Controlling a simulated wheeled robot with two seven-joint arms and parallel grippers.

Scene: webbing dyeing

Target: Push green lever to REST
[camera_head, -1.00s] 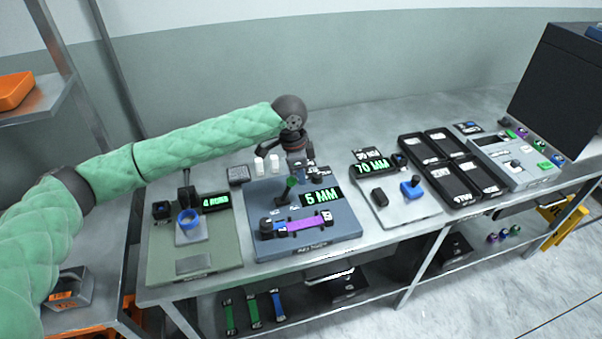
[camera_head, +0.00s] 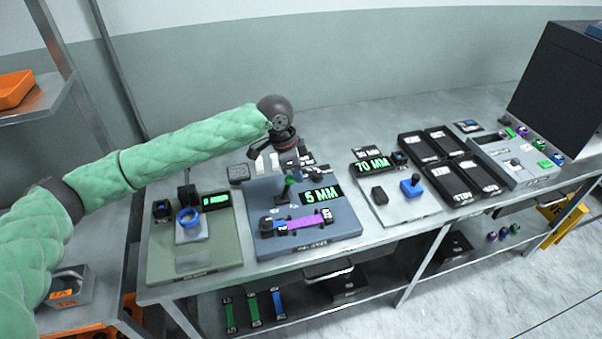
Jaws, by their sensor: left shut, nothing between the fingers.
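The green lever (camera_head: 289,181) stands on the blue-grey panel (camera_head: 343,236), beside a display (camera_head: 321,196) that reads 5 MM in green. Small labels lie near the lever's base but are too small to read. My left gripper (camera_head: 297,171) is shut and empty, pointing down just behind the lever's green top. I cannot tell whether the fingers touch the lever. A purple and blue strip (camera_head: 305,222) lies across the front of the panel. My right gripper is not in view.
A green-grey panel (camera_head: 165,262) with a blue ring (camera_head: 188,217) stands left. The table behind is mostly clear.

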